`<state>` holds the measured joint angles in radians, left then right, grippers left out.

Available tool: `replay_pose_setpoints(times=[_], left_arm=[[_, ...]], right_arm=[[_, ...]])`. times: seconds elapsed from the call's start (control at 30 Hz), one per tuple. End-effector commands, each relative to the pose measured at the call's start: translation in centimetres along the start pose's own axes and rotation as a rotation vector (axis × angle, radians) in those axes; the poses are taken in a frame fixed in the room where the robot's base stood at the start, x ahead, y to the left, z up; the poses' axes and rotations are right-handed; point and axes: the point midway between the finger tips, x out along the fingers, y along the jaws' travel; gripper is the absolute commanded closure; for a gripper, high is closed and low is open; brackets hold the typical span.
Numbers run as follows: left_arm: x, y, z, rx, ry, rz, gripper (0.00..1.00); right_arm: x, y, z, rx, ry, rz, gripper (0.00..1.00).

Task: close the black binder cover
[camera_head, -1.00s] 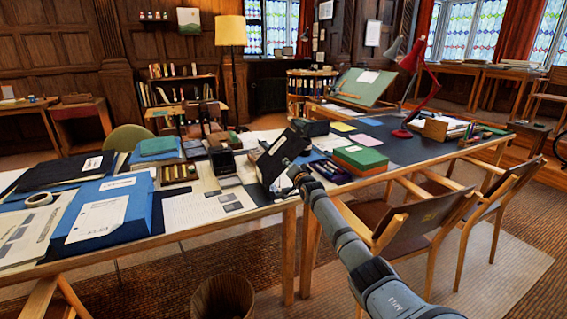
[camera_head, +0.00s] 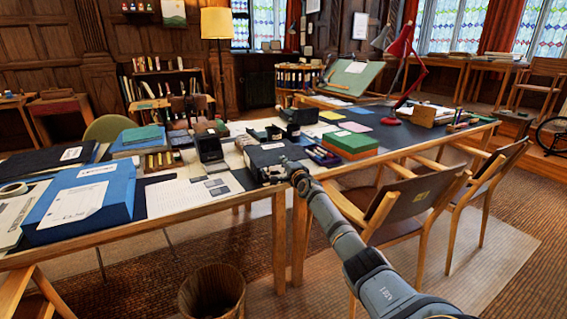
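The black binder (camera_head: 266,156) lies near the front edge of the long desk, in the middle of the head view. Its cover is down and looks flat or nearly flat, with a white label (camera_head: 272,146) facing up. My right gripper (camera_head: 277,173) is at the binder's front edge, touching or very close to it. The gripper is small and dark against the binder, so whether its fingers are open or shut does not show. My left gripper is not in view.
A blue box file (camera_head: 118,198) lies to the left, and papers (camera_head: 178,197) lie between it and the binder. A green-topped box (camera_head: 350,141) and a pen tray (camera_head: 323,156) stand to the right. Wooden chairs (camera_head: 410,199) stand at the desk's front right.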

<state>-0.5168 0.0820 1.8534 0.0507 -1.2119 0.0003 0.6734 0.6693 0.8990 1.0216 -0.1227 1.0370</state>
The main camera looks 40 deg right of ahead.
Motion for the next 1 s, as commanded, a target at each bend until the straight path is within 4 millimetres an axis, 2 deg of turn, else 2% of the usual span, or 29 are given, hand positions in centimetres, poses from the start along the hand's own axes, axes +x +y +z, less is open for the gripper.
replay_pose_setpoints(times=[0.23, 0.6, 0.8, 1.0], left_arm=[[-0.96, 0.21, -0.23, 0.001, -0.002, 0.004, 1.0], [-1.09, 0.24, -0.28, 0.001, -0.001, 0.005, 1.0], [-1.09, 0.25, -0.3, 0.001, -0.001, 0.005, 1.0], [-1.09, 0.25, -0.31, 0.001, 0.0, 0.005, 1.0]], right_arm=[[0.0, 0.45, 0.04, 0.037, 0.0, 0.0, 1.0], [-0.01, 0.59, 0.07, 0.043, -0.001, 0.003, 1.0], [0.0, 0.56, 0.06, 0.042, -0.001, 0.002, 0.75], [0.0, 0.47, 0.04, 0.041, 0.0, 0.001, 0.75]])
